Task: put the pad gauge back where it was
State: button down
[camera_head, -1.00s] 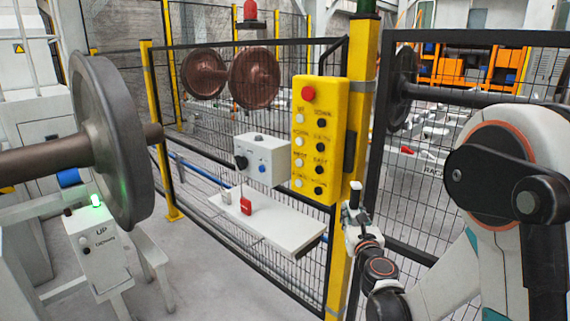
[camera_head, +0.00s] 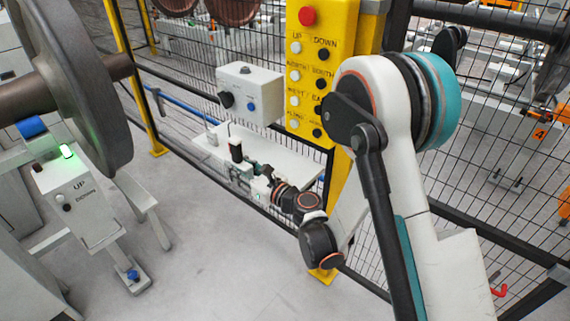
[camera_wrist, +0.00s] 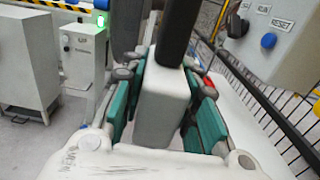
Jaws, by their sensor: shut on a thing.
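What I take to be the pad gauge is a pale grey block with a black upright handle (camera_head: 236,150). In the wrist view the block (camera_wrist: 164,105) stands between the teal finger pads, its handle rising out of the top of the picture. My gripper (camera_head: 243,172) is shut on it at the front edge of the white shelf (camera_head: 287,160). I cannot tell whether its bottom touches the shelf. A red item on the shelf shows only as a sliver (camera_wrist: 208,83) beside the right finger in the wrist view; in the head view it is hidden.
A grey control box (camera_head: 250,92) hangs above the shelf, with the yellow button panel (camera_head: 318,70) to its right. A small pale cup (camera_head: 211,136) stands at the shelf's left. Mesh fence runs behind. The wheelset (camera_head: 80,90) and UP/DOWN box (camera_head: 85,195) are left.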

jog(key=shift+w+r+p, duration=0.1)
jog(key=shift+w+p, duration=0.2)
jog(key=w+d+f+b, duration=0.1)
jog(key=w+d+f, duration=0.1)
jog(key=w+d, duration=1.1)
jog(key=f+b, duration=0.1)
jog(key=w+a+f, duration=0.1)
jog(key=f, duration=0.1)
jog(key=f+b, duration=0.1)
jog(key=f, duration=0.1)
jog(key=shift+w+a+f+b, duration=0.1)
jog(key=shift+w+a+b, duration=0.15)
jog(key=shift+b, duration=0.1)
jog(key=shift+w+d+f, duration=0.1)
jog(key=shift+w+d, duration=0.15)
